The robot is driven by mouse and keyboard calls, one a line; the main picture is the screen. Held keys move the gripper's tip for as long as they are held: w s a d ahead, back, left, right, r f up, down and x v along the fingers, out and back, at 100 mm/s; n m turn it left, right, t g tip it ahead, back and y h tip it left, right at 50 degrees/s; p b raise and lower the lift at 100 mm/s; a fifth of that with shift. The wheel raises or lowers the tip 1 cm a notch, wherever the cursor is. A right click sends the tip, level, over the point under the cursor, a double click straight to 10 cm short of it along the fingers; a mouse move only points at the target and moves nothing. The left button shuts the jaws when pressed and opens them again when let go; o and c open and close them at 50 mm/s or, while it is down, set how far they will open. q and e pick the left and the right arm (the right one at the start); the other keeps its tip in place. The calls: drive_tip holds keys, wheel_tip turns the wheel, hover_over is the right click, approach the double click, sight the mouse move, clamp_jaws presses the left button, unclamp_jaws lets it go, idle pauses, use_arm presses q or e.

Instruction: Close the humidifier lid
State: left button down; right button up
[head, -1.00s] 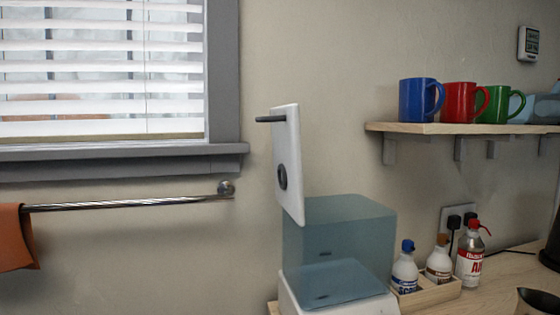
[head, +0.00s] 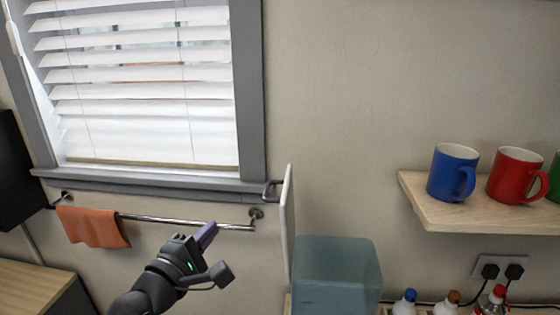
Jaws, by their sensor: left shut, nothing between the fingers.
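The humidifier has a translucent blue-grey tank (head: 337,270), low in the middle of the head view; its lower part is cut off by the frame edge. Its white lid (head: 288,225) stands upright at the tank's left side, seen nearly edge-on, so the lid is open. A dark handle sticks out leftward from the lid's upper end. My left gripper (head: 213,250) is shut and empty, to the left of the lid and apart from it. My right gripper is not in view.
A wooden shelf (head: 480,218) at the right holds a blue mug (head: 454,172) and a red mug (head: 516,174). Bottles (head: 404,303) stand right of the tank. A towel bar (head: 180,221) with an orange towel (head: 93,226) runs along the wall behind my left gripper.

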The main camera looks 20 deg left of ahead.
use_arm(q)
drive_tip(key=w+d+r+p, duration=0.1)
drive_tip(key=w+d, duration=0.2)
drive_tip(key=w, duration=0.7)
drive_tip(key=shift+w+d+r, duration=0.25)
drive_tip(key=shift+d+r, duration=0.05)
drive_tip(key=shift+r, duration=0.1)
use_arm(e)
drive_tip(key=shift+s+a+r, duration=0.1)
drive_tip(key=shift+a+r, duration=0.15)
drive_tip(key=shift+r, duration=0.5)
